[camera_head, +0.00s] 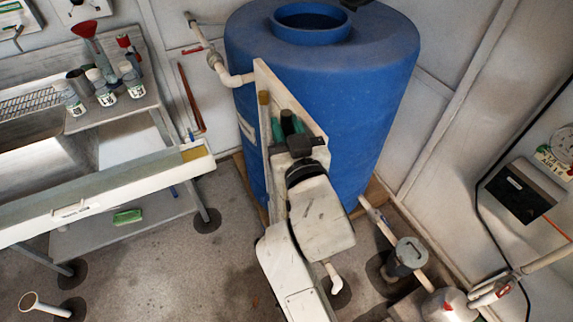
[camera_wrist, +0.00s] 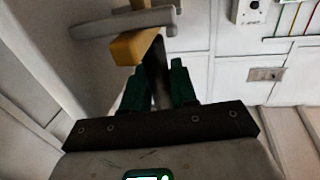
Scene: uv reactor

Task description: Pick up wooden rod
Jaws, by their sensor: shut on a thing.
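My gripper (camera_head: 287,124) is in front of the blue tank, with its green fingers pointing away from my body. In the wrist view the fingers (camera_wrist: 158,82) are shut on a dark, shaded length of a rod. In the head view most of the held piece is hidden by my wrist and fingers. A yellow-brown end also shows left of the fingers; I cannot tell if it belongs to the held piece.
The blue tank (camera_head: 380,80) stands right behind my gripper, with a white pipe (camera_head: 238,79) at its left. A metal bench (camera_head: 120,140) with bottles is at the left. A reddish-brown stick (camera_head: 190,98) leans on the wall. Some floor (camera_head: 215,260) is clear.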

